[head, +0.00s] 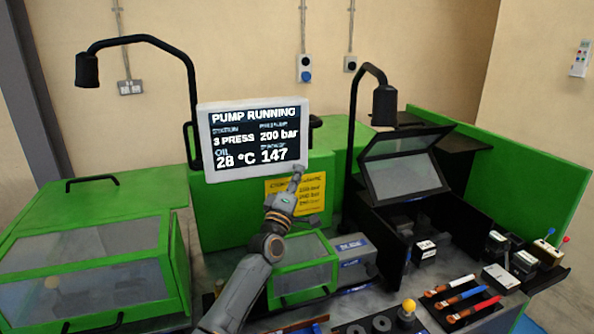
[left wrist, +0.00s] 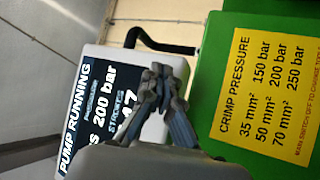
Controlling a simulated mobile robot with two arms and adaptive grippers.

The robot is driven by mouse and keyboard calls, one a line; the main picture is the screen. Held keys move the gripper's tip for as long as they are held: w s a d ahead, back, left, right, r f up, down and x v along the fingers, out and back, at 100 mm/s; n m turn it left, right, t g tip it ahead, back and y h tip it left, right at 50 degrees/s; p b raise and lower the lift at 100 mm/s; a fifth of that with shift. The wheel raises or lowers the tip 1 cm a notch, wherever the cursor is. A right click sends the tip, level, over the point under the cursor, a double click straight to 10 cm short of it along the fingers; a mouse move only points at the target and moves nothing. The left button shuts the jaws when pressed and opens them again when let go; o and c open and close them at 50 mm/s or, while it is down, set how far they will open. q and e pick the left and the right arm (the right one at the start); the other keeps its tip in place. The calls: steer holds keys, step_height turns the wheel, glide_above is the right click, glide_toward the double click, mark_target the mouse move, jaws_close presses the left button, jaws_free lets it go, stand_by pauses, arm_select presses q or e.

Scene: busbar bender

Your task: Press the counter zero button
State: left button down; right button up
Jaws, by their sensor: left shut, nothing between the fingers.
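The white-framed display (head: 255,118) stands on the green bench and reads PUMP RUNNING, 3 PRESS, 200 bar, 28 °C and 147. It also shows, turned sideways, in the left wrist view (left wrist: 100,95), where the word STROKES is readable above the partly covered count. My left gripper (head: 298,170) is shut and empty, its fingertips at the display's lower right corner in the head view.
A yellow crimp pressure placard (head: 296,196) is on the green panel below the display. Two black lamp arms (head: 190,75) rise beside the display. An open dark guard (head: 403,165) stands to the right, with a tray of coloured-handled tools (head: 462,300) in front.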

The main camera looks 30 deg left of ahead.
arm_select(q)
steer(key=shift+w+a, duration=0.15)
steer(key=shift+a, duration=0.05)
steer(key=shift+r, duration=0.1)
stand_by(0.4)
steer(key=shift+s+d+p, duration=0.6)
steer(key=shift+s+d, duration=0.05)
steer(key=s+d+p, duration=0.3)
steer(key=shift+s+d+p, duration=0.15)
steer(key=shift+d+p, duration=0.2)
steer(key=shift+d, duration=0.05)
stand_by(0.5)
